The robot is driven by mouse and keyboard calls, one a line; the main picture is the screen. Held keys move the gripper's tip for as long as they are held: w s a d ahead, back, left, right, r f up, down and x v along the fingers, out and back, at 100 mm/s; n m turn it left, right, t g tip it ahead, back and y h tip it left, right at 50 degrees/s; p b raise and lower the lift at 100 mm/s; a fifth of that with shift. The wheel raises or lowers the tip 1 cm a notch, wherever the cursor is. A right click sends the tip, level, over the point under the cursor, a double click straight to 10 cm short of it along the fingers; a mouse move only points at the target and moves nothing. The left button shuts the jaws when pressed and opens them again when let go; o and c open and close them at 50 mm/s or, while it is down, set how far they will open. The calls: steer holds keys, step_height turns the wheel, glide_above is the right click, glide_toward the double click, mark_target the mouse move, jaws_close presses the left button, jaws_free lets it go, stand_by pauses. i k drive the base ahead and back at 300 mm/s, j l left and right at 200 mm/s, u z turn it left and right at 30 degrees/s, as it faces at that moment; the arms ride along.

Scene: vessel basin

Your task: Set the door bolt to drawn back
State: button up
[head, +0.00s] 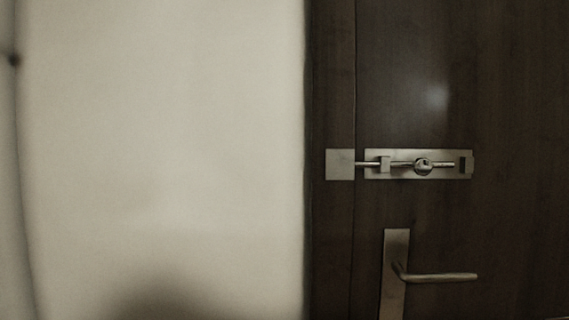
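The door bolt (402,164) is a thin metal rod with a round knob (423,165), mounted on a horizontal metal plate (440,173) on the dark wooden door (500,90). The rod's left end spans the gap at the door edge and reaches the square metal keeper (340,164) on the frame. How far it sits inside the keeper is hidden. A small dark block or slot (463,164) is at the plate's right end. My gripper is not in view.
A lever handle (440,277) on a tall plate (395,270) is below the bolt and sticks out to the right. A pale, bare wall (165,130) fills the left side. A dark blurred shadow lies at the wall's bottom.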

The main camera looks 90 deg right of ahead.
mark_target(422, 166)
steer(key=z, duration=2.95)
steer(key=k+l, duration=0.1)
steer(key=l, duration=0.6)
steer(key=i+l+u, duration=0.05)
